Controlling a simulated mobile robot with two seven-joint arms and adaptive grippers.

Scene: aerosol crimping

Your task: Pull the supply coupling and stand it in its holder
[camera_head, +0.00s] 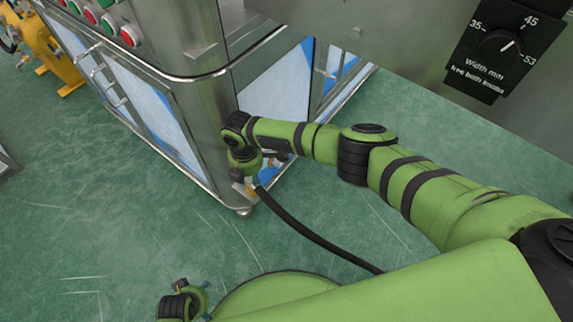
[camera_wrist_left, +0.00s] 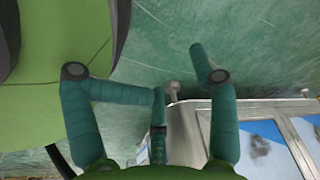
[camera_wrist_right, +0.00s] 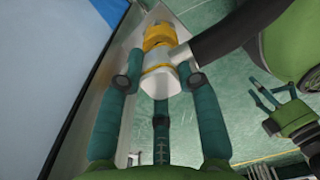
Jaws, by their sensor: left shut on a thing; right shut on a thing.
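The supply coupling (camera_wrist_right: 160,80) is a silver body with yellow-brass parts and a black hose (camera_wrist_right: 225,38) leaving its side. My right gripper (camera_wrist_right: 162,66) is shut on it, one finger on each side. In the head view my right gripper (camera_head: 245,165) is low beside the cabinet corner, with the hose (camera_head: 310,235) curving to the lower right. I cannot tell whether the coupling is seated or free. My left gripper (camera_wrist_left: 178,72) has bent, uneven fingers; what it grips cannot be made out. It also shows in the right wrist view (camera_wrist_right: 268,98). I cannot identify the holder.
A steel cabinet (camera_head: 215,95) with blue-white panels stands beside my right gripper; its foot (camera_head: 244,211) is on the green floor (camera_head: 100,220). A steel panel with a width knob (camera_head: 500,43) is upper right. Yellow equipment (camera_head: 45,50) stands far left. Floor at left is clear.

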